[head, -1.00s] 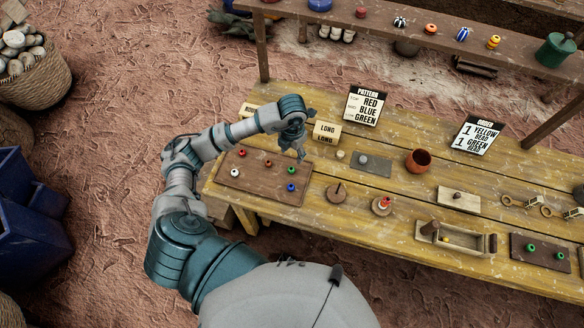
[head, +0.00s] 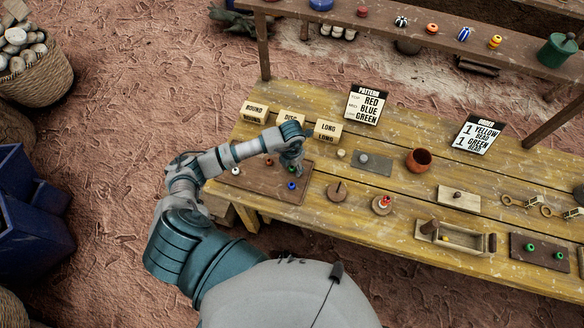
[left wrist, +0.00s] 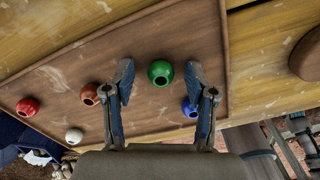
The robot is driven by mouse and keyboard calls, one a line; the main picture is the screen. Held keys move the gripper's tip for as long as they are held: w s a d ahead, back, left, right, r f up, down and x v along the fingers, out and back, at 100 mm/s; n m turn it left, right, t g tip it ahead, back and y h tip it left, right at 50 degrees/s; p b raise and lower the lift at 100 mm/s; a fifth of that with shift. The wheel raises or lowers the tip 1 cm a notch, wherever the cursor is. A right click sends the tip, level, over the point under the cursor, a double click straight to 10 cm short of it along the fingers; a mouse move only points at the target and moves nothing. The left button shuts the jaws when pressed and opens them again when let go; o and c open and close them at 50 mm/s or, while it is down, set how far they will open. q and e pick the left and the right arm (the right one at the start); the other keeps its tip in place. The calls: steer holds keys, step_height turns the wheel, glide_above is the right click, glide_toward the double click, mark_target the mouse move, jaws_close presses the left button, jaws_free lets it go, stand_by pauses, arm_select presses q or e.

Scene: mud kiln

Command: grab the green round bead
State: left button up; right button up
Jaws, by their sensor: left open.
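The green round bead (left wrist: 160,73) sits on the dark brown board (left wrist: 190,35) in the left wrist view, its hole facing the camera. My left gripper (left wrist: 158,78) is open, with one finger on each side of the bead's near edge and gaps to both. Nothing is held. In the head view my left gripper (head: 294,170) is over the right part of the board (head: 255,183) and largely hides the green bead. My right gripper is not in view.
A blue bead (left wrist: 189,108) lies close by the right finger. An orange-brown bead (left wrist: 90,94) is near the left finger. A red bead (left wrist: 27,107) and a white bead (left wrist: 73,136) lie farther left. Label blocks (head: 327,132) stand behind the board.

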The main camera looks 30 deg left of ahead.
arm_select(q)
steer(key=c, duration=0.9)
steer(key=shift+r, duration=0.15)
